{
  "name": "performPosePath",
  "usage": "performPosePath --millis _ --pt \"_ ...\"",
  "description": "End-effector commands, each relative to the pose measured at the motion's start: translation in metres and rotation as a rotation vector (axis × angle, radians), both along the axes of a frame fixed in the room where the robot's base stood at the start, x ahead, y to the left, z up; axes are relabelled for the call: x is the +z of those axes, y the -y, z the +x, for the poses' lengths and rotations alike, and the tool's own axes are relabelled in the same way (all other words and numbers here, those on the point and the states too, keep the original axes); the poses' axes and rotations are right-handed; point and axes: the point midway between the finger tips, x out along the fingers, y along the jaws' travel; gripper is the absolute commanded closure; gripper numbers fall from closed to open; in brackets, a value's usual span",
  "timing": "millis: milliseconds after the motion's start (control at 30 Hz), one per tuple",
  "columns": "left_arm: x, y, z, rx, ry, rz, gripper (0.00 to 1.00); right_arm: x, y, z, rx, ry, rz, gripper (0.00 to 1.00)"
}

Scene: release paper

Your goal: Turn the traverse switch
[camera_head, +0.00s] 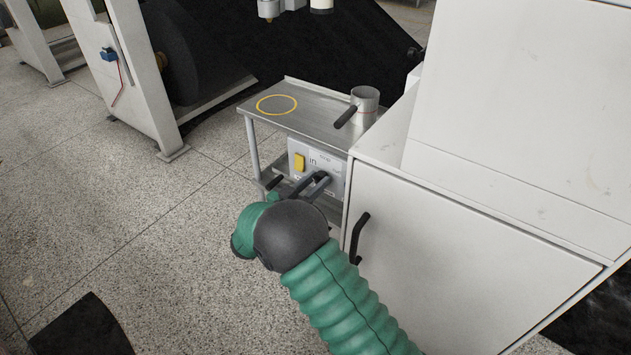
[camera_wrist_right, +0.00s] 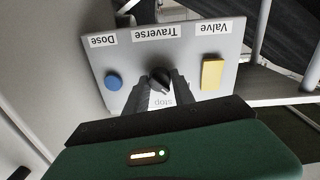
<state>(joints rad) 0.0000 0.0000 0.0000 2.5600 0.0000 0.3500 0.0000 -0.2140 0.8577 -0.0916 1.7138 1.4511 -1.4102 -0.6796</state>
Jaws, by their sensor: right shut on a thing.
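The traverse switch (camera_wrist_right: 160,76) is a small black knob in the middle of a light grey control panel (camera_wrist_right: 205,50), under the upside-down label "Traverse" in the right wrist view. A "stop" label shows just below the knob. My right gripper (camera_wrist_right: 161,88) has its two dark fingers on either side of the knob, shut on it. In the head view my right gripper (camera_head: 311,182) reaches the panel front (camera_head: 330,165) below the steel table top, and the arm and fingers hide the knob. My left gripper is not in view.
Beside the knob are a blue button (camera_wrist_right: 113,82) labelled "Dose" and a yellow switch (camera_wrist_right: 212,73) labelled "Valve". A metal cup with a dark handle (camera_head: 367,101) stands on the steel table (camera_head: 318,121). A white cabinet (camera_head: 440,255) is close on the right.

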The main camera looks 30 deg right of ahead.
Motion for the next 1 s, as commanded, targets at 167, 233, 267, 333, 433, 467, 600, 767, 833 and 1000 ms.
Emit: performPosePath --millis 167,233,267,333,433,467,600,767,833,1000 --pt "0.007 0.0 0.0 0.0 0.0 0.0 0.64 0.002 -0.001 0.0 0.003 0.103 0.044 1.0" --pt "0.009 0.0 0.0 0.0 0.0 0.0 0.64 0.002 -0.001 0.0 0.003 0.156 0.066 1.0" --pt "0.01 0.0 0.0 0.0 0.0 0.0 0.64 0.002 -0.001 0.0 0.003 0.181 0.076 1.0" --pt "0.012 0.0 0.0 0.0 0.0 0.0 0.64 0.001 -0.001 0.0 0.003 0.238 0.101 1.0" --pt "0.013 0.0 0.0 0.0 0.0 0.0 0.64 0.001 -0.001 0.0 0.002 0.323 0.136 1.0" --pt "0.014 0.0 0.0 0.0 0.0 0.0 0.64 0.001 -0.001 0.0 0.002 0.348 0.146 1.0" --pt "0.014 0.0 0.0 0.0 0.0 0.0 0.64 0.0 -0.001 -0.001 0.001 0.46 0.193 1.0" --pt "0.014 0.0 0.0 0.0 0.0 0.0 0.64 0.0 -0.001 -0.001 0.001 0.571 0.239 1.0" --pt "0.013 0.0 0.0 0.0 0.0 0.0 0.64 0.0 -0.001 -0.001 0.002 0.609 0.256 1.0" --pt "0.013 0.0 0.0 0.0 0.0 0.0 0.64 -0.001 -0.001 -0.001 0.002 0.683 0.286 1.0"
